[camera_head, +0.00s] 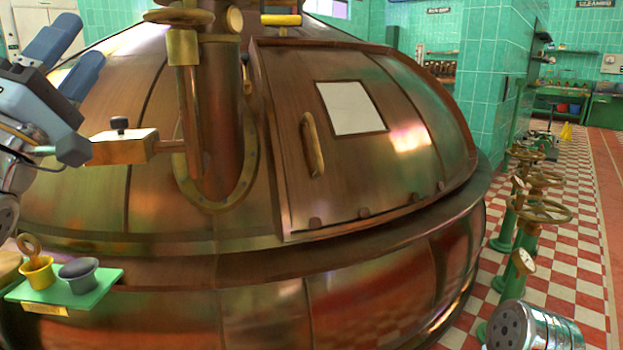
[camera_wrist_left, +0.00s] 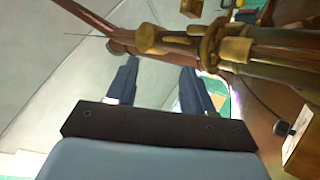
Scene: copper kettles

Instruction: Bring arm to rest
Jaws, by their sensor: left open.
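My left gripper (camera_head: 82,40) is at the upper left of the head view, with its two blue fingers apart and pointing up and to the right. It is in front of the left side of the large copper kettle (camera_head: 400,265). The left wrist view also shows the gripper (camera_wrist_left: 158,65), with nothing between its fingers. Brass pipework (camera_wrist_left: 215,45) lies beyond the fingers in that view. My right gripper is out of view.
A wooden block with a black knob (camera_head: 121,148) juts out just below my left gripper. A green shelf (camera_head: 100,287) with small cups is at lower left. Valve wheels (camera_head: 540,210) stand at right on the checkered floor (camera_head: 580,240).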

